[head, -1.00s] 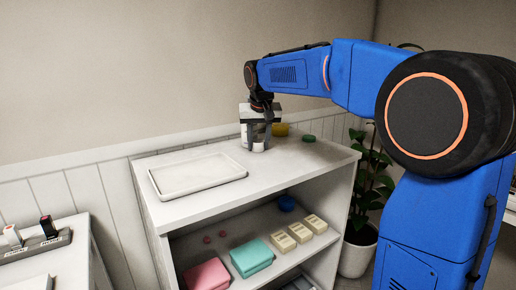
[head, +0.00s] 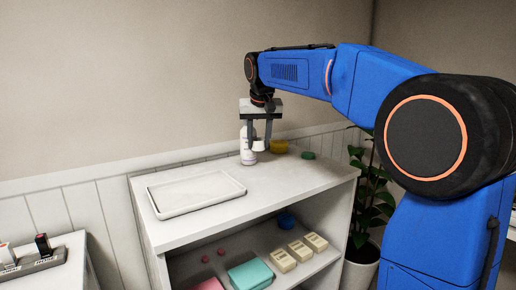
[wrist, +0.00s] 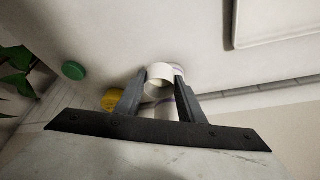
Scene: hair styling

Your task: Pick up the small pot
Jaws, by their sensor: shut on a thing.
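The small pot (head: 258,146) is white and sits between the fingers of my gripper (head: 259,144) in the head view. My gripper is shut on it and holds it above the shelf top (head: 280,179). In the wrist view the white pot (wrist: 159,72) shows between the two dark fingertips of my gripper (wrist: 161,76). A white bottle (head: 247,156) stands just behind the pot in the head view, partly hidden by a finger.
A yellow round thing (head: 279,147) and a green one (head: 308,155) lie right of the gripper. An empty white tray (head: 157,209) lies on the left of the shelf top. A lower shelf holds a teal folded cloth (head: 251,275) and several cream boxes. A plant (head: 372,200) stands at right.

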